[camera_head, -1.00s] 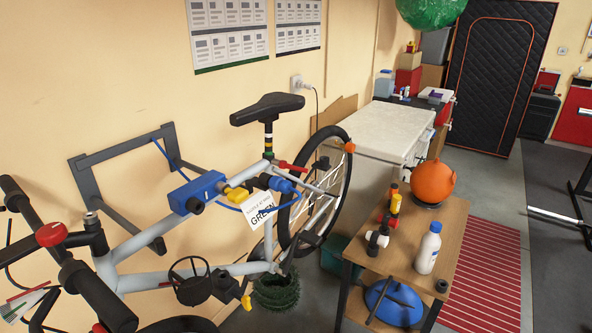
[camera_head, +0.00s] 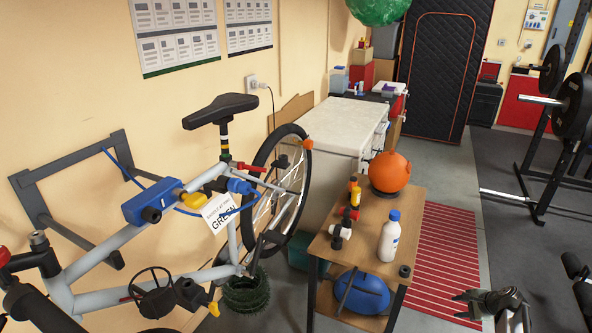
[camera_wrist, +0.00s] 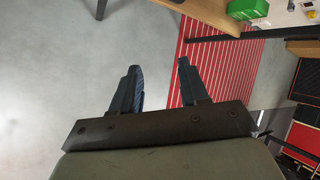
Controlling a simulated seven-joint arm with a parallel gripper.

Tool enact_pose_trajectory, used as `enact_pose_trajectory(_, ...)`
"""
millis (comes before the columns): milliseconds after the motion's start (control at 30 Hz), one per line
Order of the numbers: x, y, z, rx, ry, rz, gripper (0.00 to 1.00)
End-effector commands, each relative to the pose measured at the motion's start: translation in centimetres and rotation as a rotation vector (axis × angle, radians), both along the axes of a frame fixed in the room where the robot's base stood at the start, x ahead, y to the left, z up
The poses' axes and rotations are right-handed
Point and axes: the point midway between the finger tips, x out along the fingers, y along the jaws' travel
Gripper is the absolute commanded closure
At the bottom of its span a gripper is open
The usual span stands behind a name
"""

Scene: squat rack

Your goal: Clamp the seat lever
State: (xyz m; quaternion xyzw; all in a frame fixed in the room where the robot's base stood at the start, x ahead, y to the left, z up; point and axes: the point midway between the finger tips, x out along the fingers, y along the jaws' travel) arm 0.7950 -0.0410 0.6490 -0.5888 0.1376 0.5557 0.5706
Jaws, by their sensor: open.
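The bicycle's black saddle (camera_head: 219,110) sits on a post with coloured bands (camera_head: 224,140) in the head view. At the foot of the post is a red lever (camera_head: 250,167), pointing right, with a small red part at the collar. Whether the lever is open or closed I cannot tell. My gripper (camera_head: 472,300) is at the lower right of the head view, well right of the bicycle. In the wrist view my gripper (camera_wrist: 159,70) is open and empty, its two dark fingers apart above the floor. The lever does not show in the wrist view.
A wooden table (camera_head: 345,258) holding an orange ball (camera_head: 389,172), a white bottle (camera_head: 390,236) and small fittings stands between gripper and bicycle. A tag (camera_head: 221,214) hangs from the frame by a blue clamp (camera_head: 153,200). A squat rack (camera_head: 535,170) stands right.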

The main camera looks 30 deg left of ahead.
Motion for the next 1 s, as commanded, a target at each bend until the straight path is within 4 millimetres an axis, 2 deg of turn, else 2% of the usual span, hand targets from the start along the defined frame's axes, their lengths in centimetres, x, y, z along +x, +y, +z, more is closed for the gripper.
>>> enact_pose_trajectory(33, 2.3, -0.8, 2.1, 0.023, -0.025, -0.036, 0.56)
enact_pose_trajectory(100, 4.7, -1.7, 4.9, 0.060, -0.055, -0.086, 0.56)
enact_pose_trajectory(300, 10.7, -4.1, 13.5, 0.175, -0.133, -0.215, 0.56)
enact_pose_trajectory(433, 13.5, -5.0, 18.8, 0.246, -0.176, -0.275, 0.56)
enact_pose_trajectory(567, 15.4, -4.6, 23.4, 0.307, -0.205, -0.308, 0.56)
enact_pose_trajectory(667, 16.5, -3.2, 26.7, 0.355, -0.222, -0.320, 0.56)
enact_pose_trajectory(733, 17.1, -1.2, 29.2, 0.390, -0.233, -0.316, 0.56)
enact_pose_trajectory(800, 17.1, 1.9, 31.1, 0.422, -0.235, -0.300, 0.56)
enact_pose_trajectory(867, 17.0, 4.5, 32.2, 0.442, -0.231, -0.283, 0.56)
enact_pose_trajectory(1000, 15.8, 11.3, 34.1, 0.478, -0.218, -0.227, 0.56)
